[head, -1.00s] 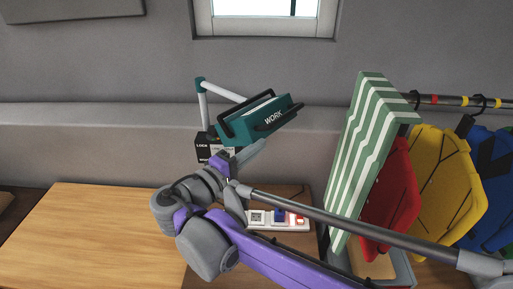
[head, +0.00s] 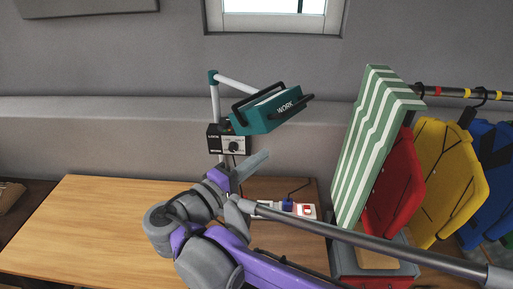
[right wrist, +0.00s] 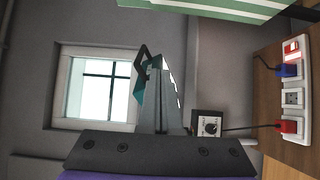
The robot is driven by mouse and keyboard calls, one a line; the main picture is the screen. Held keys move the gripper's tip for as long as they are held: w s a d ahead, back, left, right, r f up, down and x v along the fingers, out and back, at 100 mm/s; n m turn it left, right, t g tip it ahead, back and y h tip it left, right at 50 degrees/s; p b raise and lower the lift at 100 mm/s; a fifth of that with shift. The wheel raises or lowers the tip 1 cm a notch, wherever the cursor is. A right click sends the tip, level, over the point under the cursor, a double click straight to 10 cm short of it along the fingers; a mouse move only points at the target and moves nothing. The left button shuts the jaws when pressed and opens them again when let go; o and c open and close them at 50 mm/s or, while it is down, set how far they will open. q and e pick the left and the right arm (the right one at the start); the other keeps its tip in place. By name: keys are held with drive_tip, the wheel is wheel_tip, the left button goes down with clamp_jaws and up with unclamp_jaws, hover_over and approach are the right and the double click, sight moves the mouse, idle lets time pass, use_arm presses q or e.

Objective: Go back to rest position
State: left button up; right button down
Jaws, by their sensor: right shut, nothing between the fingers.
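My right gripper (head: 260,160) is shut and empty. In the head view it is in the air over the back of the wooden table (head: 95,225), in front of and below the dark control box (head: 232,146). In the right wrist view its closed fingers (right wrist: 166,100) point toward the wall, with part of the teal lamp (right wrist: 139,88) beside and behind them. The control box with its dial also shows there (right wrist: 208,126). My left gripper is not in view.
A teal work lamp (head: 270,114) hangs on a white arm above the box. A white power strip (head: 307,211) with plugs lies on the table, partly behind my arm. A green-striped board (head: 368,140) and red, yellow and blue hanging pieces stand at right. The table's left side is clear.

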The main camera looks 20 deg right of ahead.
drive_tip(key=s+d+f+g+y, duration=0.2)
drive_tip(key=s+d+f+y, duration=0.15)
drive_tip(key=f, duration=0.45)
drive_tip(key=s+d+f+g+y, duration=0.2)
drive_tip(key=s+d+f+y, duration=0.15)
drive_tip(key=f, duration=0.35)
drive_tip(key=s+a+f+m+y, duration=0.2)
drive_tip(key=s+f+m+y, duration=0.1)
drive_tip(key=f, duration=0.3)
drive_tip(key=s+a+f+m+t+y, duration=0.1)
drive_tip(key=s+a+f+m+y, duration=0.1)
drive_tip(key=f+y, duration=0.3)
wheel_tip(320, 180, down, 2)
drive_tip(key=shift+s+a+f+m+y, duration=0.2)
drive_tip(key=shift+s+a+m+y, duration=0.25)
drive_tip(key=shift+a, duration=0.35)
